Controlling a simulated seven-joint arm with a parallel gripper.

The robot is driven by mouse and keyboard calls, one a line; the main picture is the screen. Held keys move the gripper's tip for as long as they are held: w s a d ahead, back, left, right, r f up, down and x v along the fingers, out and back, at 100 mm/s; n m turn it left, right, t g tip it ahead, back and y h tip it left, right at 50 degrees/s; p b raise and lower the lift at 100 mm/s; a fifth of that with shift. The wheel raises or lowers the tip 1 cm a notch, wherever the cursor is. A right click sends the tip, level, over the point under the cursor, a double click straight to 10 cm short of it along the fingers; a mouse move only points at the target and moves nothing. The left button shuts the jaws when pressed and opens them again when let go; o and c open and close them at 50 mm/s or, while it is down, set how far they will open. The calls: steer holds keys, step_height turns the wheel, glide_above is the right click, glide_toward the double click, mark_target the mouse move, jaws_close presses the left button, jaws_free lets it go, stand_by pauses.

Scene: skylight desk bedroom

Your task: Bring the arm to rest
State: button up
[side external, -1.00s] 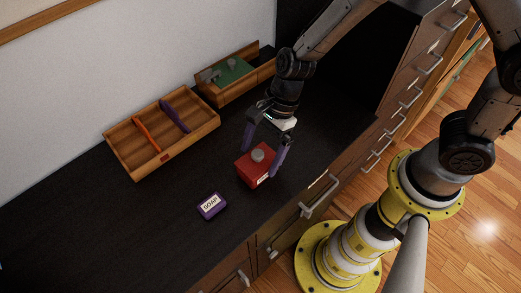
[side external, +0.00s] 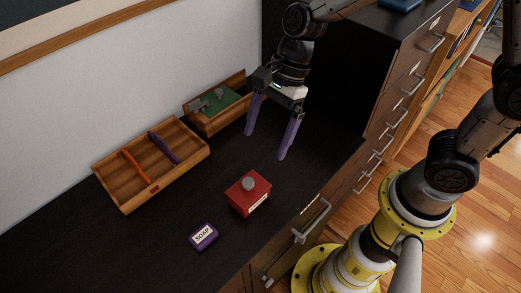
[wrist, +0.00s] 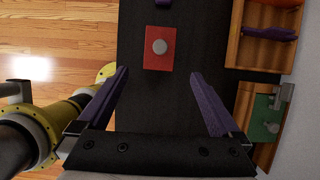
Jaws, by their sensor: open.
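My gripper (side external: 268,134) is open and empty, held above the dark desk top (side external: 100,235). Its two purple fingers are spread apart, and it also shows in the wrist view (wrist: 160,85). A red box (side external: 241,202) with a grey round knob (side external: 248,184) and a white label stands on the desk, below and in front of the gripper, apart from it. The red box also shows in the wrist view (wrist: 152,62), ahead of the fingertips.
A purple soap block (side external: 203,236) lies near the red box. A wooden tray (side external: 128,207) holds an orange and a purple item. A wooden box (side external: 203,131) with a green inside stands behind. A dark cabinet (side external: 389,62) with drawers rises at right.

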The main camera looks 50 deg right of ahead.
steer(key=shift+d+r, duration=0.2)
steer(key=shift+r, duration=0.2)
steer(key=s+d+r+n+t+h, duration=0.1)
steer(key=s+d+r+n+t, duration=0.25)
steer(key=d+r, duration=0.55)
steer(key=s+d+n+t+h, duration=0.2)
steer(key=s+d+n+h, duration=0.1)
steer(key=s+d+n, duration=0.4)
steer(key=s+n, duration=0.3)
steer(key=n, duration=0.4)
steer(key=shift+s+d+h, duration=0.25)
steer(key=shift+d+h, duration=0.05)
steer(key=shift+d, duration=0.1)
steer(key=shift+r+n, duration=0.1)
steer(key=shift+n, duration=0.15)
